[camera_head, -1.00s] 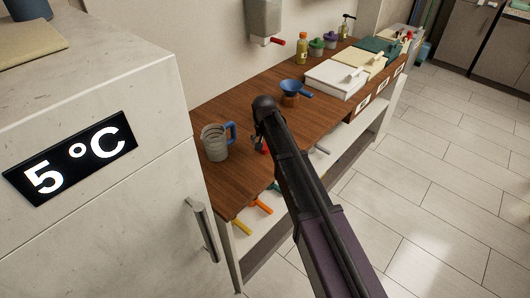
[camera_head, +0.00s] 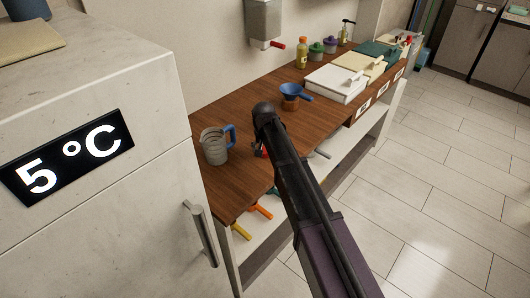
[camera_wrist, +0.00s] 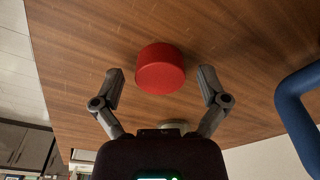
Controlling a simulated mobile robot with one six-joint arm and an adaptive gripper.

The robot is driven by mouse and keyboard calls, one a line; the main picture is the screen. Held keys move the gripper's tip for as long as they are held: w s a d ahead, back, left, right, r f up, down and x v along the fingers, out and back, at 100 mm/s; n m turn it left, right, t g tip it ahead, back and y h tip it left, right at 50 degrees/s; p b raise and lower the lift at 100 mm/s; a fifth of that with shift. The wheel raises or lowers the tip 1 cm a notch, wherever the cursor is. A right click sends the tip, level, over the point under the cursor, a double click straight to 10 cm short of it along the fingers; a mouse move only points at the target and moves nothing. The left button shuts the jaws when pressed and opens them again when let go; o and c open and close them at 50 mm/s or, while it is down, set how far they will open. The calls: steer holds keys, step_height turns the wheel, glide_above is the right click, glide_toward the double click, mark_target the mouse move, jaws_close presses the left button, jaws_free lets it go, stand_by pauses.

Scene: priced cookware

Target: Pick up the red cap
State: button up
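The red cap (camera_wrist: 160,68) is a short, round red piece on the wooden counter (camera_wrist: 235,40). In the wrist view it lies between the tips of my gripper (camera_wrist: 161,78), whose two fingers are spread wide. A gap shows on each side of the cap, so neither finger touches it. In the head view only a bit of red (camera_head: 264,153) shows beside my dark arm, which hides most of the gripper and the cap.
A grey measuring jug (camera_head: 214,147) with a blue handle (camera_wrist: 297,115) stands close to the cap. A blue funnel (camera_head: 292,92), cutting boards (camera_head: 337,82) and bottles (camera_head: 302,53) stand farther along the counter. A fridge (camera_head: 100,220) rises at left.

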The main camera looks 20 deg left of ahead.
steer(key=c, duration=0.5)
steer(key=shift+r, duration=0.15)
step_height(320, 180, up, 3)
steer(key=p, duration=0.3)
steer(key=s+d, duration=0.3)
steer(key=d, duration=0.1)
steer(key=s+d+r+p, duration=0.1)
steer(key=s+d, duration=0.2)
steer(key=s, duration=0.1)
steer(key=s+d+p, duration=0.1)
steer(key=s+d, duration=0.3)
steer(key=shift+d+r, duration=0.3)
steer(key=shift+r, duration=0.05)
steer(key=shift+s, duration=0.15)
